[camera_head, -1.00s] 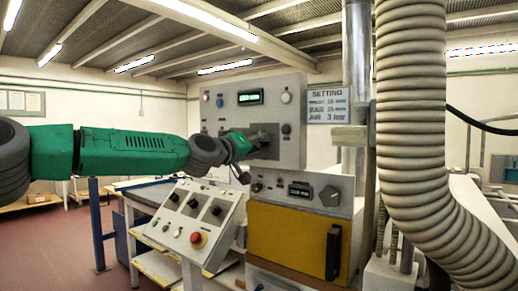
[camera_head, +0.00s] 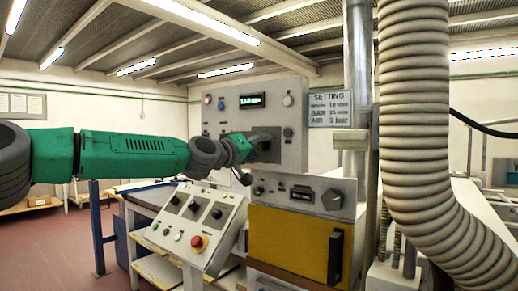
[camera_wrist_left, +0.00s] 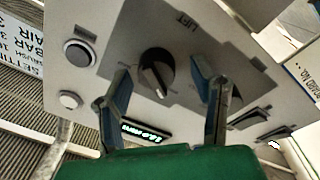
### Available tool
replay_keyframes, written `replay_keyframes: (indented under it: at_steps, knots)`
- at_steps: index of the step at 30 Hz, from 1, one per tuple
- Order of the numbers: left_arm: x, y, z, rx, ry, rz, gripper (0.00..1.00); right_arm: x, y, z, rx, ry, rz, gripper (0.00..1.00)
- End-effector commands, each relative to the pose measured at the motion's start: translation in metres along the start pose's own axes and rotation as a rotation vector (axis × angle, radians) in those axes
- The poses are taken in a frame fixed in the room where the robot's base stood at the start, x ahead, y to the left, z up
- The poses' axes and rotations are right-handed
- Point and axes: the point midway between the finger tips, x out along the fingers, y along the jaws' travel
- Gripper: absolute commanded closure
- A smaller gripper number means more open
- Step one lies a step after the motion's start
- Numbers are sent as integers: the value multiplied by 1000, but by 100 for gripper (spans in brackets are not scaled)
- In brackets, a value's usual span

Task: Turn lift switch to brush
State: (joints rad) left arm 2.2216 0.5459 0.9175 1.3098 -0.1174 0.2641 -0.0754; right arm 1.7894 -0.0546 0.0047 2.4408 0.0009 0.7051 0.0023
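The lift switch is a round dark knob (camera_wrist_left: 157,72) with a pale pointer line, on a grey panel (camera_wrist_left: 95,20) under the printed word LIFT, in the left wrist view. A darker grey plate surrounds it. In the head view the switch area on the upright control panel (camera_head: 223,118) is partly hidden by my left gripper (camera_head: 246,148), which is at the panel face. In the wrist view my left gripper (camera_wrist_left: 163,98) is open, its two fingers apart on either side of the knob, with gaps visible. My right gripper is not in view.
A lit display (camera_head: 252,100) sits above the switch. A sloped button console (camera_head: 197,227) with a red button stands below my arm. A yellow-fronted unit (camera_head: 290,242) is below the panel. A thick ribbed hose (camera_head: 415,130) hangs at the right. A setting sign (camera_head: 329,109) is beside the panel.

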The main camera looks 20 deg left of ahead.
Motion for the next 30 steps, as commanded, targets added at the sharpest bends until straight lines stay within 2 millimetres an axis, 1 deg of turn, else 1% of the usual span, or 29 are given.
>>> replay_keyframes:
  at_steps: [5,8,11,18,21,25,30]
  knots:
    - [-4,0,1,1,-3,0,48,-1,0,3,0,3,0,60]
    - [-16,0,1,1,-4,0,48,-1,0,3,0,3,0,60]
    - [-33,-1,1,-2,-4,1,48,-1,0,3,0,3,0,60]
    - [-82,-2,-1,-2,-1,1,48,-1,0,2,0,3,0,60]
    - [-99,-3,-1,-2,1,1,48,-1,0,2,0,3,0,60]
    - [-112,-4,-1,-2,-1,0,48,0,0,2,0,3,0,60]
    - [-118,-3,0,-1,-1,-1,48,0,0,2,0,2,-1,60]
